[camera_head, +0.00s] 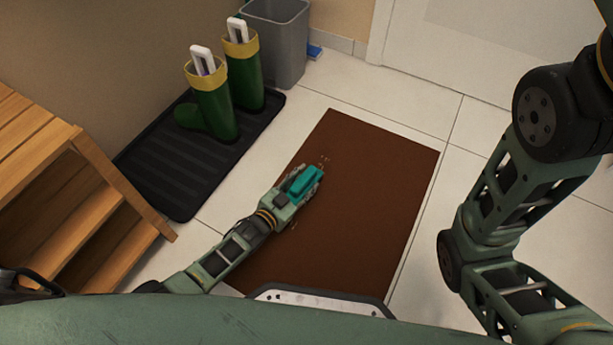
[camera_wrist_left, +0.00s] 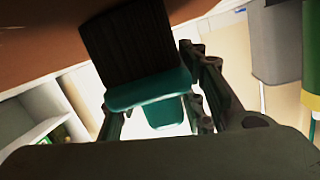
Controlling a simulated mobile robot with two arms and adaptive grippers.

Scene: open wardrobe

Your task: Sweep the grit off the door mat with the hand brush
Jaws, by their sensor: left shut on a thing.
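The brown door mat (camera_head: 375,190) lies flat on the tiled floor in the head view. A few pale specks of grit (camera_head: 322,160) show on it near the brush. The teal hand brush (camera_head: 306,181) is held low at the mat's left half. My left gripper (camera_head: 297,184) is shut on the brush. In the left wrist view the brush's teal body (camera_wrist_left: 150,90) and dark bristles (camera_wrist_left: 125,40) sit between the fingers (camera_wrist_left: 160,100), with the brown mat (camera_wrist_left: 40,35) behind. Whether the bristles touch the mat is hidden. My right arm shows at the right, but its gripper is out of view.
A black boot tray (camera_head: 160,175) with green boots (camera_head: 214,105) lies left of the mat. A grey bin (camera_head: 275,40) stands behind, with a small blue object (camera_head: 315,51) beside it. Wooden steps (camera_head: 75,190) stand at the left. Tiles right of the mat are clear.

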